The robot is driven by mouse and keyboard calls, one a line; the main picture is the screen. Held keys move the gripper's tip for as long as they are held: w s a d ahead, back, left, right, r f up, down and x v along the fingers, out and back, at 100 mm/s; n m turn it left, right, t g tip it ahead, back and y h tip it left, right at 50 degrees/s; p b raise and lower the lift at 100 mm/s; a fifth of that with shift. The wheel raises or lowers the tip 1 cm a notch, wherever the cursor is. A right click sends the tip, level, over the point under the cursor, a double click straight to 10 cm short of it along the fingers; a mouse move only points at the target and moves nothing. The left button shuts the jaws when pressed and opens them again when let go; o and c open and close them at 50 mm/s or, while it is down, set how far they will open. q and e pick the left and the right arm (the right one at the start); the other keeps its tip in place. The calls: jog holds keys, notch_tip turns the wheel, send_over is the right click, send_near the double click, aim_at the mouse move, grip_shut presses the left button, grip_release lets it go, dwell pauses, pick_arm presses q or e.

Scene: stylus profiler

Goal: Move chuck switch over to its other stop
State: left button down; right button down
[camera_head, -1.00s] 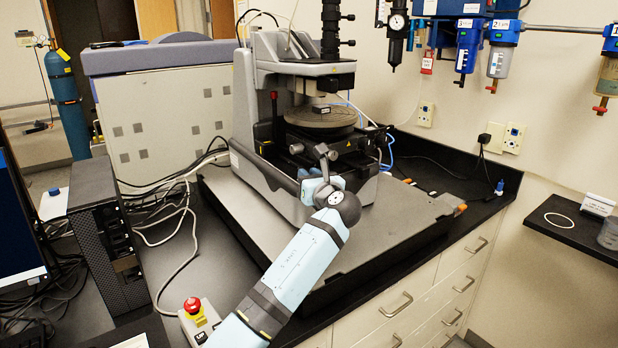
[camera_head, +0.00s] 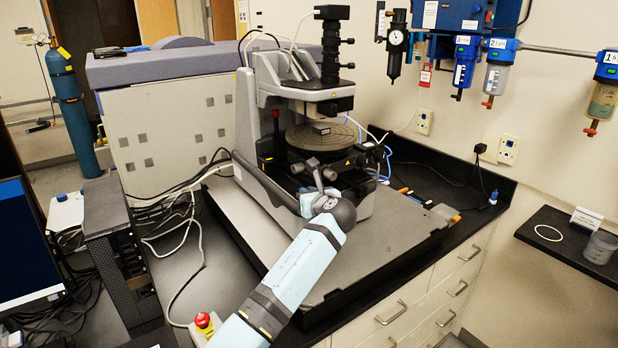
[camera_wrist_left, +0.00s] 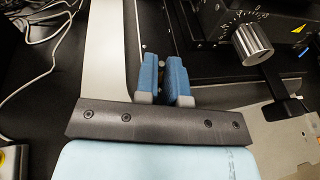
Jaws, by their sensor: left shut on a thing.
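The profiler (camera_head: 262,165) stands on its grey base plate, with its round chuck stage (camera_head: 320,137) under the optics. My left gripper's two blue fingers (camera_wrist_left: 161,62) are close together at the dark front panel of the profiler (camera_wrist_left: 200,50). They are shut with a narrow gap between them. The chuck switch is not clearly seen; what the fingers hold is mostly hidden between their tips. In the head view my wrist covers most of the fingers, low at the front of the profiler. My right gripper is in neither view.
A silver knob (camera_wrist_left: 253,44) with a dial scale sits right of the fingers, with a black lever below it. Loose cables (camera_head: 185,230) lie left of the base plate. A red emergency button (camera_head: 203,320) stands near my arm. The base plate's right part (camera_head: 390,225) is clear.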

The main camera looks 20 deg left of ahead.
pick_arm(q)
jog(key=p, duration=0.2)
jog(key=r+g+h+p, duration=0.1)
jog(key=p, duration=0.1)
jog(key=shift+w+a+g+h, duration=0.2)
jog(key=shift+g+h, duration=0.1)
jog(key=shift+a+p, duration=0.1)
jog(key=shift+p, duration=0.55)
jog(key=shift+w+a+n+g+h, duration=0.15)
jog(key=shift+n+g+h, duration=0.15)
jog(key=shift+g+h, duration=0.2)
jog(key=shift+w+a+f+g+h, duration=0.15)
jog(key=shift+g+h, duration=0.45)
jog(key=shift+h, duration=0.2)
jog(key=shift+a+g+h, duration=0.15)
jog(key=shift+g+h, duration=0.15)
jog(key=shift+w, duration=0.1)
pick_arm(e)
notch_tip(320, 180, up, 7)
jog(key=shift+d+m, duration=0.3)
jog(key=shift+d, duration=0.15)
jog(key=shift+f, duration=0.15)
